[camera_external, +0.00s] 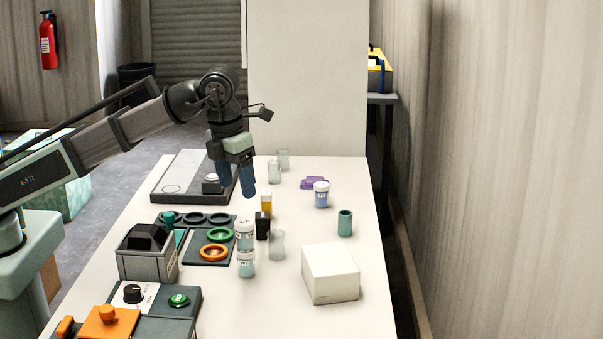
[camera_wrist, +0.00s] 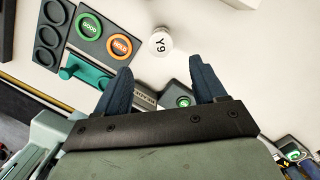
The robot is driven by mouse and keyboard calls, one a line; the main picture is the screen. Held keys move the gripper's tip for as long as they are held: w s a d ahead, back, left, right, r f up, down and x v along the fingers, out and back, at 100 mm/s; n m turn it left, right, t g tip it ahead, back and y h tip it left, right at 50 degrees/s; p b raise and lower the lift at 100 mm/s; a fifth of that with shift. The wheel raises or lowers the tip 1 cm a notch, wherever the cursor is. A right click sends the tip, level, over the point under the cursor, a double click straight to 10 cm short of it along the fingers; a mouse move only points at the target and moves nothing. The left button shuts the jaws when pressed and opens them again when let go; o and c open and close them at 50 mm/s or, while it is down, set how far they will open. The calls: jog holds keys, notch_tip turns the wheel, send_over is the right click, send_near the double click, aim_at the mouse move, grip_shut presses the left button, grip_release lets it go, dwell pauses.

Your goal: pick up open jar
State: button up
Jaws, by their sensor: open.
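Three clear glass jars without visible lids stand on the white table: one (camera_external: 277,246) right of the lidded jars, one (camera_external: 274,172) farther back and one (camera_external: 283,158) behind that. A teal open cup (camera_external: 345,223) stands at the right. I cannot tell which is the open jar meant. Two labelled jars with white lids, a rear one (camera_external: 244,238) and a front one (camera_external: 247,265), overlap in the outside view. A white lid marked Y9 (camera_wrist: 160,42) shows ahead of my fingers in the wrist view. My gripper (camera_external: 236,188) is open and empty, above the table, pointing down.
A blue-filled lidded jar (camera_external: 321,195) and purple item (camera_external: 314,182) lie right of centre. A white box (camera_external: 330,274) stands front right. An orange bottle (camera_external: 266,201) and black block (camera_external: 263,226) crowd the middle. A ringed tray (camera_wrist: 102,38) and control boxes (camera_external: 180,304) occupy the left.

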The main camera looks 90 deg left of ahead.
jog(key=w+a+f+n, duration=0.1)
jog(key=w+a+f, duration=0.15)
jog(key=a, duration=0.45)
jog(key=n+g+h, duration=0.1)
jog(key=n, duration=0.7)
send_over(276, 240)
jog(key=a, duration=0.2)
notch_tip(276, 240, down, 2)
jog(key=f, duration=0.1)
notch_tip(276, 240, down, 13)
jog(key=shift+f, duration=0.1)
jog(key=c, duration=1.1)
